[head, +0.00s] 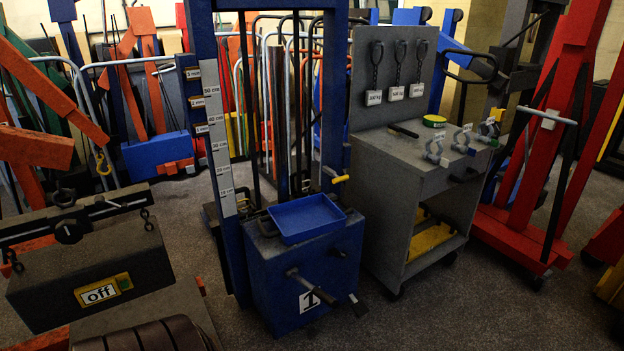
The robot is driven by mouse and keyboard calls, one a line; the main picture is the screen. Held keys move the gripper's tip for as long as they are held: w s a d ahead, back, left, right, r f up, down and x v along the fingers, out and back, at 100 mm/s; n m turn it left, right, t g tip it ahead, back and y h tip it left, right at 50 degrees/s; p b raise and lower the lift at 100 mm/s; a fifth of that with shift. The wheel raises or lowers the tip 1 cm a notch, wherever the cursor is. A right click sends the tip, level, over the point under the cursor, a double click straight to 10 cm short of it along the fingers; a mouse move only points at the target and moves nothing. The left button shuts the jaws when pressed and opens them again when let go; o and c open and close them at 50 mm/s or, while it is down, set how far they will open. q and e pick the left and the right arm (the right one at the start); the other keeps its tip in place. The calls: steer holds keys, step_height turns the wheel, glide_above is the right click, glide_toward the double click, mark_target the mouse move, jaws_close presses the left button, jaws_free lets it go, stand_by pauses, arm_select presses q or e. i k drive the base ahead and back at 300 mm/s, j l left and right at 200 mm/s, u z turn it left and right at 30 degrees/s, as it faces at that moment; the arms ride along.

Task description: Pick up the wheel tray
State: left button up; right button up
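A shallow blue tray (304,217), the likely wheel tray, sits on top of the blue box-shaped body of a lift (300,275) near the middle of the head view. It looks empty, and its rim is raised all round. A tall blue mast with a height scale (219,145) stands to the left of the tray. A yellow-ended lever (338,177) is just behind the tray's right back corner. Neither of my grippers is in view.
A grey tool trolley (385,184) with hanging weight tags and shackles stands right of the lift. A black block marked "off" (85,277) hangs at the left. Red crane frames stand further right. Dark floor (450,315) is open at front right.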

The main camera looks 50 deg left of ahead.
mark_target(295, 221)
steer(key=i+u, duration=0.25)
steer(key=u, duration=0.15)
steer(key=i+u, duration=0.3)
steer(key=u, duration=0.15)
steer(key=i+l+u, duration=0.1)
steer(key=i+u, duration=0.15)
steer(key=u, duration=0.15)
steer(key=i+l+u, duration=0.2)
steer(key=u, duration=0.2)
